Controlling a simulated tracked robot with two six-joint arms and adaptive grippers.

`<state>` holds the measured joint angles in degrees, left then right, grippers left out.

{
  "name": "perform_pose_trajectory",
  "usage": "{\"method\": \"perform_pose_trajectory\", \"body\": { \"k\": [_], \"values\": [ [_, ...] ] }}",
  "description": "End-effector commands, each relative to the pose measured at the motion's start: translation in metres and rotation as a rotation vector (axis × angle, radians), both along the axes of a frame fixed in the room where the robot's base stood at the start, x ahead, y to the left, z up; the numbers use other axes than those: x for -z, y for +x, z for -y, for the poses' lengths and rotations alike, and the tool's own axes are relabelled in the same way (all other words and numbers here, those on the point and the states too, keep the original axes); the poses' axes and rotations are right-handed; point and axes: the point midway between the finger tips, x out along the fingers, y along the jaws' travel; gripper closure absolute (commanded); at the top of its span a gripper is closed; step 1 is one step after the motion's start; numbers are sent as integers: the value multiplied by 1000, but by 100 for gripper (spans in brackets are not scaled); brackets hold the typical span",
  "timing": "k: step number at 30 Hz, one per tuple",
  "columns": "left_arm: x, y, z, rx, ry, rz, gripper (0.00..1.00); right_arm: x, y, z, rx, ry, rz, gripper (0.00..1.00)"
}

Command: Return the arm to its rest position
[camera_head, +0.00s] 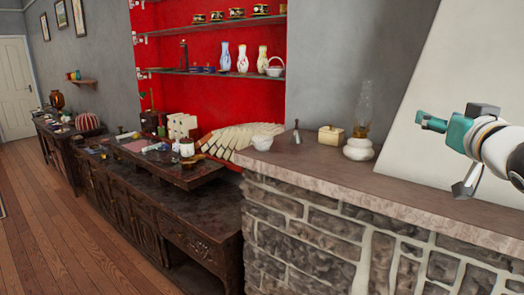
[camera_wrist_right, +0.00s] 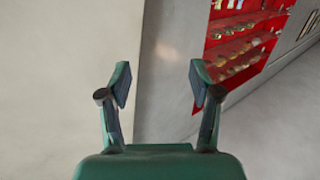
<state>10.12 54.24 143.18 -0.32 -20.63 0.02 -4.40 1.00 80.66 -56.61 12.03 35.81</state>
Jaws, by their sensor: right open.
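My right gripper (camera_head: 432,122) shows at the right side of the head view, green-tipped at the end of my white and grey arm. It is raised above the stone ledge, in front of the pale sloping wall, and touches nothing there. In the right wrist view the same gripper (camera_wrist_right: 160,88) has its two green fingers spread apart with nothing between them. Behind the fingers are a pale wall and a grey wall. My left gripper is in neither view.
A white basket-like teapot (camera_head: 275,68) and vases stand on a glass shelf in the red alcove. Wooden floor (camera_head: 50,230) lies clear at left.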

Motion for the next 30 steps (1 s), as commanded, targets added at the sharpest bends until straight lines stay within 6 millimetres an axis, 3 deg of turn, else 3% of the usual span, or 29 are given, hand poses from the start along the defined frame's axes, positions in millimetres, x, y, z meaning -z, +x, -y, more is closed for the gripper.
{"method": "perform_pose_trajectory", "body": {
  "k": [2,8,17,20,23,26,30],
  "values": [
    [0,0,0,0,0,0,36,3,1,0,-1,0,-4,37],
    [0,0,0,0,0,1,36,44,20,-16,-40,8,-75,37],
    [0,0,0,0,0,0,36,130,48,-47,-115,34,-215,37],
    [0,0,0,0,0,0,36,173,56,-62,-148,49,-282,37],
    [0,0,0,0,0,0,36,232,62,-80,-188,76,-376,37],
    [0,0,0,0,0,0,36,306,59,-102,-230,116,-492,37],
    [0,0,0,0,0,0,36,408,38,-131,-278,181,-659,37]
  ]
}}
